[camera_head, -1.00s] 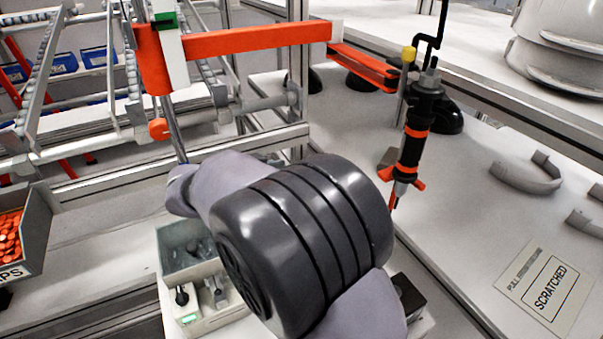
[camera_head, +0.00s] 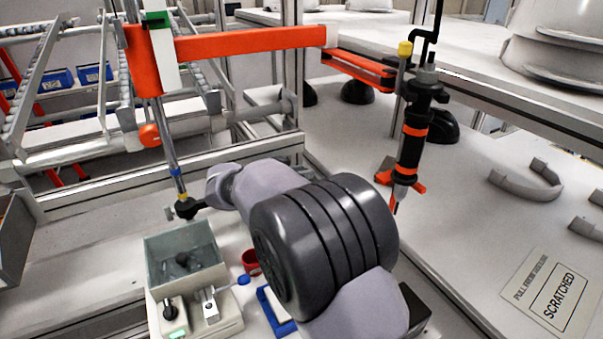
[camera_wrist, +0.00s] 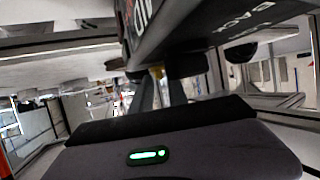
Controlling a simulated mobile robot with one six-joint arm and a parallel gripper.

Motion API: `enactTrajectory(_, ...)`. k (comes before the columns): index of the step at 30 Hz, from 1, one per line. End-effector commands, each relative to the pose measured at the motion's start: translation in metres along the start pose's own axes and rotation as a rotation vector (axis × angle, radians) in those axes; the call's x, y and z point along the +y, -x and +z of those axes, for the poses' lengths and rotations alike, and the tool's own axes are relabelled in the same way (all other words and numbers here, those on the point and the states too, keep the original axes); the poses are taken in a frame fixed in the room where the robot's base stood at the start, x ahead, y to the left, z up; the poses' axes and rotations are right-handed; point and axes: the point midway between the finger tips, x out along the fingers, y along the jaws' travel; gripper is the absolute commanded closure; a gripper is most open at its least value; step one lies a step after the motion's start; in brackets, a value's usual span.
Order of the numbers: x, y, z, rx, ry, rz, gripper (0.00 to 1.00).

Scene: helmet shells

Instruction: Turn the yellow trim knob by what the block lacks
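A small yellow cap (camera_head: 405,48) tops a thin rod beside the hanging black and orange tool (camera_head: 413,140). A yellow ring (camera_head: 181,198) also shows low on the slim metal pole at left; I cannot tell which is the trim knob. I cannot make out a clear block.
A grey open box with a base unit (camera_head: 190,275) stands below, beside a red cup (camera_head: 251,262) and a blue-edged item (camera_head: 276,310). An orange beam (camera_head: 250,42) crosses above. A "SCRATCHED" sign (camera_head: 556,300) lies at right. A dark lettered panel (camera_wrist: 215,30) hangs close in the wrist view.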

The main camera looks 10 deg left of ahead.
Motion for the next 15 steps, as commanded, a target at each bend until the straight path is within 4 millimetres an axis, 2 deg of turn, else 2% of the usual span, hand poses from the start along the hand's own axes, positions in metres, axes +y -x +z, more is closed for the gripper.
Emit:
enactTrajectory(10,-0.0018,0.0029,-0.0079,-0.003,-0.015,0.044,1.00)
enactTrajectory(15,-0.0022,0.0020,-0.0045,-0.002,-0.032,0.084,1.00)
